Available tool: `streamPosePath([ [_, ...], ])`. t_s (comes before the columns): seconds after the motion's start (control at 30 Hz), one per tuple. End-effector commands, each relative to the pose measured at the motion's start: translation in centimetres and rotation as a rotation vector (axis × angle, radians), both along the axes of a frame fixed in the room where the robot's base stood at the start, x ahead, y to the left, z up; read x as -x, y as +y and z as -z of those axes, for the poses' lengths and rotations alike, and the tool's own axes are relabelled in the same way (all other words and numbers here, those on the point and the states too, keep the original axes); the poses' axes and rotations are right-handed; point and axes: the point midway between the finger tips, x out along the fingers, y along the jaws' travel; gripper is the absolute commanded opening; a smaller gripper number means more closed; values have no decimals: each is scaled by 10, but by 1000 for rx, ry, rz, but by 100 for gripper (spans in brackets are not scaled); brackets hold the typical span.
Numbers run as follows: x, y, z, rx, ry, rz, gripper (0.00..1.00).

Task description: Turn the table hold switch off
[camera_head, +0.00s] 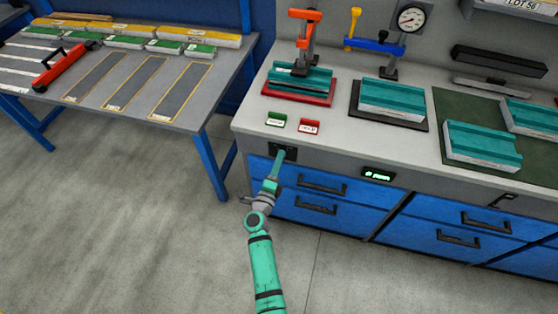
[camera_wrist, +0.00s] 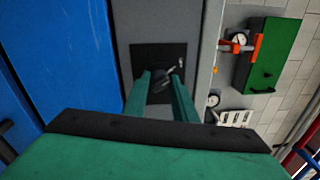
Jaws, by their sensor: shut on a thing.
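The table hold switch is a black square plate (camera_head: 291,151) on the front face of the bench, below the green and red labels. In the wrist view the plate (camera_wrist: 147,54) has a dark knob (camera_wrist: 164,74) with a light-coloured lever part. My gripper (camera_head: 281,154) reaches up to the plate from below. In the wrist view its two green fingers (camera_wrist: 160,83) stand on either side of the knob and are shut on it. The fingers hide part of the knob, and I cannot read its setting.
A small display (camera_head: 378,174) with green characters sits to the right on the bench front. Blue drawers with dark handles (camera_head: 322,184) lie just below. On the bench, a red clamp fixture (camera_head: 297,92) and teal-topped panels (camera_head: 392,98) stand back from the edge. Floor at left is clear.

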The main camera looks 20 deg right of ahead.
Motion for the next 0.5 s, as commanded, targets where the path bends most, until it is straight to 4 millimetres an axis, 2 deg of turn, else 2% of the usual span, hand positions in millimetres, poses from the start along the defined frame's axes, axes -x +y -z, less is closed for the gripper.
streamPosePath([
  [0.2, 0, 1, 2, 0, 3, -2, 3],
  [0.23, 0, 1, 2, 0, 3, -2, 27],
  [0.3, 0, 1, 2, 0, 3, -1, 43],
  [0.5, 0, 0, 1, -1, 2, -1, 43],
])
